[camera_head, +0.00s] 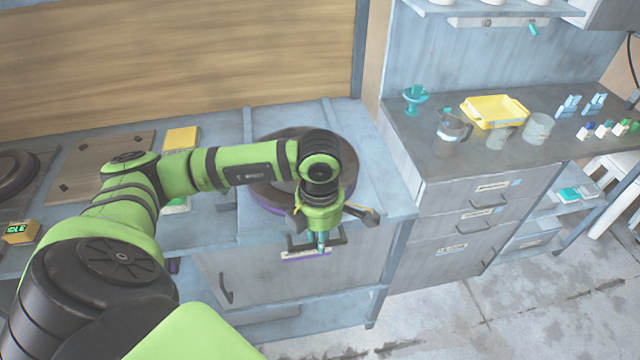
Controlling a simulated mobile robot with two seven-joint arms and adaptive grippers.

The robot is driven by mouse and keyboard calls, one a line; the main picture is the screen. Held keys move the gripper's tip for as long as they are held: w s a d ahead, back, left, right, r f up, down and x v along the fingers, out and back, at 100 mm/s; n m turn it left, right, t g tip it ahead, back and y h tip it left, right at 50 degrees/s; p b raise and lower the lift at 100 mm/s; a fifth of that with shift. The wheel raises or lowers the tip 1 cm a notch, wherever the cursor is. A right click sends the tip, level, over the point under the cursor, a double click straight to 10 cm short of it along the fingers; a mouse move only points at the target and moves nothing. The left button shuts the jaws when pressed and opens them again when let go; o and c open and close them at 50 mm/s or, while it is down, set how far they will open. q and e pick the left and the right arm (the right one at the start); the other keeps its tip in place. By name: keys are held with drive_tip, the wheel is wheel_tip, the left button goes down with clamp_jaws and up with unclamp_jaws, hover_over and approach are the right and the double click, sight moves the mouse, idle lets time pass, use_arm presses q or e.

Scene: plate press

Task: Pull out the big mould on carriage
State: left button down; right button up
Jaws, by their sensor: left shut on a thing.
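The big mould (262,187) is a round, dark brown dish with a purple edge underneath. It sits on the grey carriage (368,205) at the front of the bench, partly hidden behind my left arm. A dark bar handle (338,240) shows at the carriage's front edge. My left gripper (322,243) points down at this handle and is shut on it; the gripper body hides part of the grip. My right gripper is not in view.
Two rails run back from the carriage. A yellow block (181,138) lies behind my arm. A side counter (440,168) at the right holds a yellow tray (496,111), a glass jug (452,130) and small bottles. Floor is clear in front of the drawers.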

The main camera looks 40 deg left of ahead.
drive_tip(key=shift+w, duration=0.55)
use_arm(q)
drive_tip(key=c, duration=1.1)
unclamp_jaws()
drive_tip(key=shift+c, duration=0.2)
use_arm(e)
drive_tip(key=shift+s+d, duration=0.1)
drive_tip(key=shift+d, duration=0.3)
use_arm(q)
drive_tip(key=shift+r, duration=0.1)
wheel_tip(320, 180, up, 12)
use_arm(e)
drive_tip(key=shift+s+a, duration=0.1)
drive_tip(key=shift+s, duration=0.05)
